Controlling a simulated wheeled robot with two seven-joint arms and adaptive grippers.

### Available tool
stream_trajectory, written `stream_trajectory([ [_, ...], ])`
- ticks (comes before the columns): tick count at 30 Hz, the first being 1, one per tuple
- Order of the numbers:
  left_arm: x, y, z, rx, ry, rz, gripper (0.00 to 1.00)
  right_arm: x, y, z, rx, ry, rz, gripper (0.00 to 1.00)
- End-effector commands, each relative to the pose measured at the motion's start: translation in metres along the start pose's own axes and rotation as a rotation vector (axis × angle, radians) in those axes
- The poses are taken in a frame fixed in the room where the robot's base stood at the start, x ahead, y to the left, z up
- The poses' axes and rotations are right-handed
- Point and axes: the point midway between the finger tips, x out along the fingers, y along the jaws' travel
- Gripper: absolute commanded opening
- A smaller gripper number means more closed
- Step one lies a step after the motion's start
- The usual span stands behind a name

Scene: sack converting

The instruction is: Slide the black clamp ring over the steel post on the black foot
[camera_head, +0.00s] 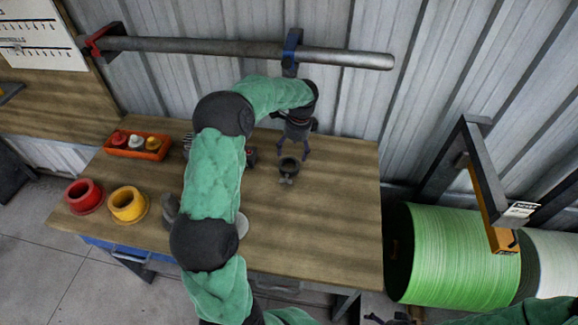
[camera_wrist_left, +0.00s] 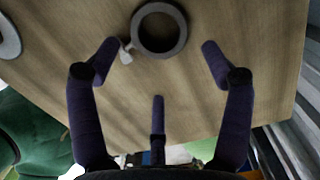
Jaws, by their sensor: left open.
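The black clamp ring (camera_head: 288,174) lies flat on the bench, with a small light screw or lug at its front. It also shows in the left wrist view (camera_wrist_left: 160,54), with the lug on its left side. My left gripper (camera_head: 293,153) is open and empty, just above and behind the ring in the head view. In the wrist view its fingers (camera_wrist_left: 158,64) are spread wide, and the ring lies beyond the fingertips. I cannot make out the steel post or its black foot; my left arm covers part of the bench. Of my right gripper, only dark finger parts may show at the bottom edge.
The wooden bench (camera_head: 335,215) is clear right of the ring. A grey wall bar (camera_head: 210,47) runs behind.

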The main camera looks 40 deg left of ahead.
Motion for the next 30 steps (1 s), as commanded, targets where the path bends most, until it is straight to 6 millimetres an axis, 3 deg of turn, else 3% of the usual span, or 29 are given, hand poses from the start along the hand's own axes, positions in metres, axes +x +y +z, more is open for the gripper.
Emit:
stream_trajectory([
  [3,0.021,0.0,0.0,0.0,-0.001,0.001,0.8,0.008,0.003,0.0,0.0,0.0,0.0,0.96],
  [11,0.039,0.0,0.001,0.0,0.0,0.0,0.8,0.014,0.005,-0.001,0.0,0.0,0.0,0.96],
  [19,0.076,0.001,0.002,0.001,0.0,0.002,0.8,0.032,0.011,-0.001,0.0,0.0,0.0,0.96],
  [28,0.082,0.0,0.003,0.0,0.0,0.0,0.8,0.033,0.012,-0.002,0.0,0.0,0.0,0.96],
  [29,0.082,0.0,0.003,0.0,0.0,0.0,0.77,0.033,0.012,-0.002,0.0,0.0,0.0,0.96],
  [30,0.082,0.0,0.003,0.0,0.0,0.0,0.66,0.033,0.012,-0.002,0.0,0.0,0.0,0.96],
])
